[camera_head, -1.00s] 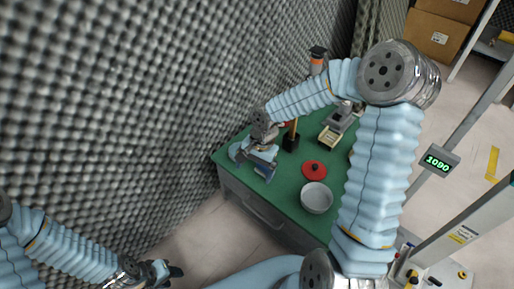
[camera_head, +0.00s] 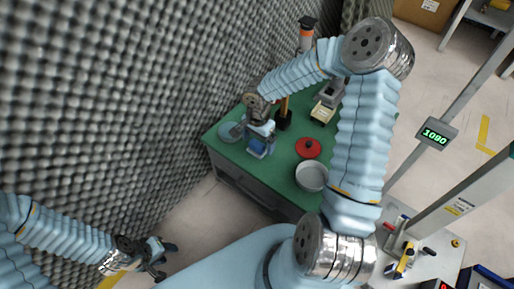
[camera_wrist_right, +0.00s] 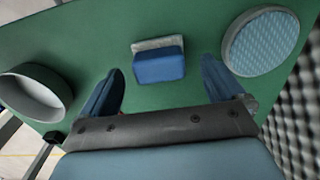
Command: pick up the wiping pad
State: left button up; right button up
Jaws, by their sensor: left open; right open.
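The wiping pad (camera_wrist_right: 158,65) is a blue block on a pale grey layer, lying on the green table top. It shows ahead of and between my open right fingers (camera_wrist_right: 162,82) in the right wrist view, with bare green on both sides and neither finger touching it. In the head view the pad's blue (camera_head: 258,150) shows at the tip of my right gripper (camera_head: 260,137), which partly hides it. My left gripper (camera_head: 160,257) is open and empty, away from the table at lower left.
A pale blue round disc (camera_wrist_right: 260,42) lies right of the pad in the wrist view. A grey bowl (camera_head: 311,177) and a red lid (camera_head: 308,149) stand on the green table (camera_head: 283,158). A foam wall (camera_head: 110,110) borders the table's left side.

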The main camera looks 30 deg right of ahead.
notch_tip(320, 180, down, 2)
jog(key=shift+f, duration=0.1)
jog(key=shift+c, duration=0.3)
jog(key=c, duration=1.2)
jog(key=shift+r, duration=0.2)
